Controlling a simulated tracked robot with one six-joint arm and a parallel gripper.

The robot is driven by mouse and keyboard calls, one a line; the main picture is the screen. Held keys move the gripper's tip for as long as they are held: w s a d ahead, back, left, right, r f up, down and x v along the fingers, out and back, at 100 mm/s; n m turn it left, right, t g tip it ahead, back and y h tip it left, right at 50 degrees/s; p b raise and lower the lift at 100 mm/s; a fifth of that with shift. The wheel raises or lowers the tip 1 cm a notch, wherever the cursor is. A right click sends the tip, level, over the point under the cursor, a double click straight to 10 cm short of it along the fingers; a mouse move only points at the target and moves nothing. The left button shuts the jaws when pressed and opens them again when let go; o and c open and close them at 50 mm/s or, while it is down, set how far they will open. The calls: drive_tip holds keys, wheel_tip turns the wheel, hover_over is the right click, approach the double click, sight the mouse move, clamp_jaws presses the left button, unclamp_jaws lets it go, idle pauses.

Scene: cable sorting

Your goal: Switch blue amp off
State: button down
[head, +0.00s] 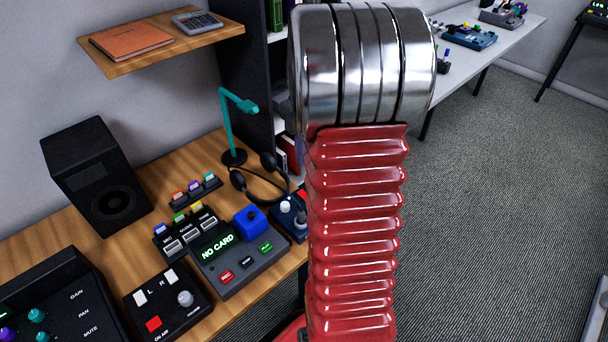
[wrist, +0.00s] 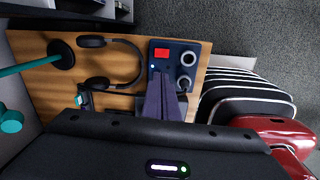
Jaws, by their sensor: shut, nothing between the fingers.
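The blue amp (wrist: 172,44) is a dark blue box at the edge of the wooden desk in the wrist view. It has a red switch (wrist: 162,53), two round grey knobs or sockets (wrist: 187,58) and a small bright light (wrist: 152,67). In the head view the blue amp (head: 287,205) is partly hidden behind my arm. My gripper (wrist: 163,76) is shut and empty, with its tips over the amp just below the red switch in the wrist view. I cannot tell whether the tips touch the amp. My gripper is hidden in the head view.
Headphones (wrist: 134,62) lie beside the amp, near a teal lamp (head: 228,125). A recorder reading NO CARD (head: 237,262) with a blue block (head: 250,221) stands left of the amp. A control box (head: 166,305), a mixer (head: 55,300) and a speaker (head: 100,180) stand farther left.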

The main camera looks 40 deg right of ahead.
drive_tip(key=s+a+r+m+t, duration=0.15)
drive_tip(key=a+r+m, duration=0.25)
drive_tip(key=a, duration=0.4)
drive_tip(key=s+a+r+m+t, duration=0.1)
drive_tip(key=s+a+r+m, duration=0.25)
drive_tip(key=a, duration=0.55)
drive_tip(key=s+a+r+m+t, duration=0.1)
drive_tip(key=s+a+r+m, duration=0.1)
drive_tip(key=a+r+m, duration=0.45)
drive_tip(key=s+a+f+m+t, duration=0.1)
drive_tip(key=s+a+f+m, duration=0.1)
drive_tip(key=s+a, duration=0.4)
drive_tip(key=a, duration=0.2)
drive_tip(key=shift+s+a+m, duration=0.15)
drive_tip(key=shift+a+m, duration=0.2)
drive_tip(key=shift+m, duration=0.05)
